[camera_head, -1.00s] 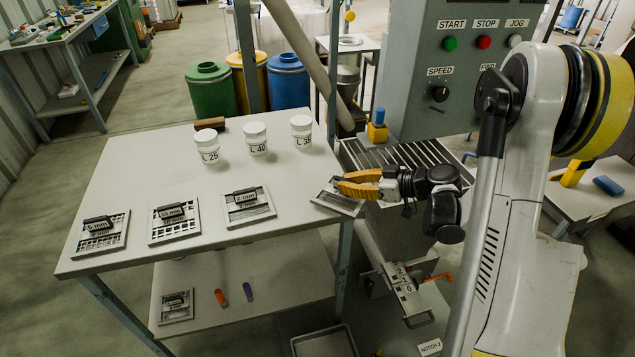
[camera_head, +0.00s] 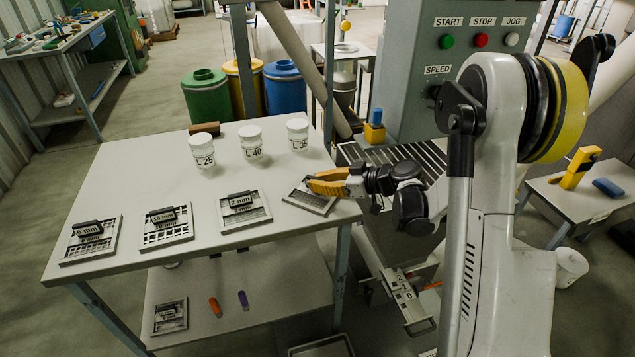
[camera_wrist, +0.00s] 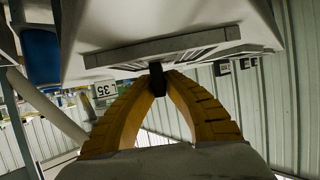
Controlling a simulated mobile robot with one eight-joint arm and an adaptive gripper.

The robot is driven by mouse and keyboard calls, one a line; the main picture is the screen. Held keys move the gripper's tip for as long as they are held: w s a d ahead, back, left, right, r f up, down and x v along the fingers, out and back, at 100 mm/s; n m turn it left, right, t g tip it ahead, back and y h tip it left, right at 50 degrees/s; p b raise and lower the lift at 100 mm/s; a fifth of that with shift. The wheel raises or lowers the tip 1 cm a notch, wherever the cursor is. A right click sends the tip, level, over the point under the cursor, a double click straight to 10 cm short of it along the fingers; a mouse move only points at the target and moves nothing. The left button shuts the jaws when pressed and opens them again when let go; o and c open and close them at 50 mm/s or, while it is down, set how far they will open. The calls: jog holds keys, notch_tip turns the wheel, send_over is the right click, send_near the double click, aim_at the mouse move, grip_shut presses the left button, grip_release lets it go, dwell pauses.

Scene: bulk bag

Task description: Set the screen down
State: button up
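A grey framed screen (camera_head: 309,201) is at the right end of the table top (camera_head: 150,195), to the right of the 2 mm screen (camera_head: 258,219). My gripper (camera_head: 312,184) is shut on its dark handle, which shows between the fingertips in the wrist view (camera_wrist: 157,79). The screen's frame (camera_wrist: 160,47) lies along the table surface there; I cannot tell whether it touches. Fingers partly cover the screen in the head view, and I cannot read its label.
The 10 mm screen (camera_head: 183,238) and 6 mm screen (camera_head: 75,250) lie further left. Jars L 25 (camera_head: 204,160), L 40 (camera_head: 252,152) and L 35 (camera_head: 298,145) stand behind. A control box (camera_head: 410,100) rises at the back right. The table's middle is clear.

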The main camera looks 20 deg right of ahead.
jog(key=o, duration=0.3)
jog(key=shift+o, duration=0.2)
jog(key=shift+r, duration=0.15)
jog(key=p+v, duration=0.4)
jog(key=v, duration=0.7)
jog(key=shift+s+d+r, duration=0.15)
jog(key=shift+s+r, duration=0.05)
jog(key=shift+s, duration=0.05)
jog(key=shift+s+r, duration=0.15)
jog(key=shift+r, duration=0.05)
jog(key=s+a+r+m+g+h, duration=0.2)
jog(key=s+a+r+m, duration=0.1)
jog(key=a, duration=0.2)
jog(key=s+a+r+m+h, duration=0.2)
jog(key=s+m+h, duration=0.1)
jog(key=s, duration=0.6)
jog(key=s+a+r+m+h, duration=0.2)
jog(key=s+r+m+h, duration=0.1)
jog(key=s, duration=0.7)
jog(key=shift+h, duration=0.9)
